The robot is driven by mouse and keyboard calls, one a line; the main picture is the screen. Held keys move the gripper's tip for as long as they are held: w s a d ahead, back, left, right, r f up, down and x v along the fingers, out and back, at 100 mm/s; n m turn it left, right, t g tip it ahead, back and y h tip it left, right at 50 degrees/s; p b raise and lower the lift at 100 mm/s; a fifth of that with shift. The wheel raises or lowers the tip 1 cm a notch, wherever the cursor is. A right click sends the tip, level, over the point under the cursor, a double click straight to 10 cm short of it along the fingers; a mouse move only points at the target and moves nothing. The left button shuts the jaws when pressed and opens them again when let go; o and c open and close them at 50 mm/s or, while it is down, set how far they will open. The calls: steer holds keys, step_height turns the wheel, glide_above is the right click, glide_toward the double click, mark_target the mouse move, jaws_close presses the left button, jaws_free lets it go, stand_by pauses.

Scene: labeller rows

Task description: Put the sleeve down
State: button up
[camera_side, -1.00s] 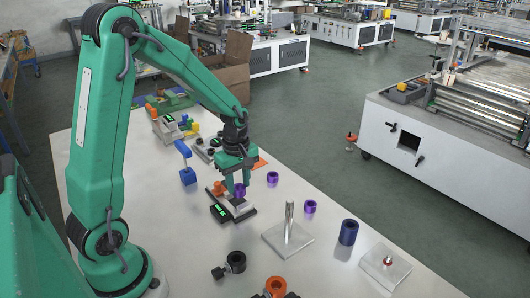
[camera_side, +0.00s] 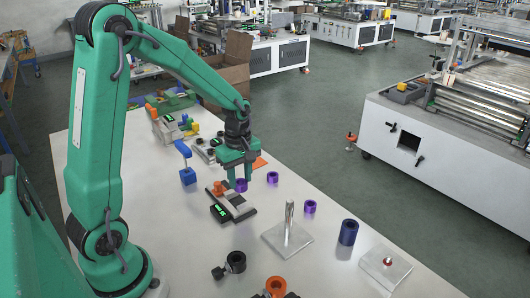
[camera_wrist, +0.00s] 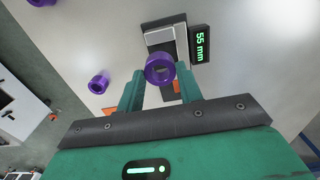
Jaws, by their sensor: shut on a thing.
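My gripper (camera_side: 240,181) is shut on a purple sleeve (camera_side: 241,186) and holds it between its two fingertips. In the wrist view the sleeve (camera_wrist: 160,68) shows its round open end between the green fingers. The sleeve is just beyond the gauge (camera_side: 238,205) in the side view, and appears above the table; its exact height is hard to tell. In the wrist view the gauge's display (camera_wrist: 200,46) reads 55 mm. Two more purple sleeves stand on the table to the right, a nearer one (camera_side: 310,206) and a farther one (camera_side: 272,177).
A metal post (camera_side: 289,218) rises from a square plate. A dark blue cylinder (camera_side: 348,232) and a plate with a short peg (camera_side: 388,270) stand at right. A black collar (camera_side: 235,262) and an orange ring (camera_side: 276,285) lie in front. A blue stand (camera_side: 187,176) is left of the gauge.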

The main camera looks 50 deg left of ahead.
steer(key=w+d+r, duration=0.4)
steer(key=w+d, duration=0.7)
steer(key=d, duration=0.3)
steer(key=w+a+f, duration=0.1)
steer(key=a+f, duration=0.1)
steer(key=a, duration=0.1)
steer(key=w+a+f, duration=0.2)
steer(key=a, duration=0.2)
steer(key=w+a+f, duration=0.1)
steer(key=a+f, duration=0.2)
steer(key=shift+w+a, duration=0.25)
steer(key=shift+a, duration=0.1)
steer(key=shift+f, duration=1.95)
steer(key=shift+f, duration=0.15)
steer(key=o, duration=0.8)
steer(key=shift+c, duration=0.2)
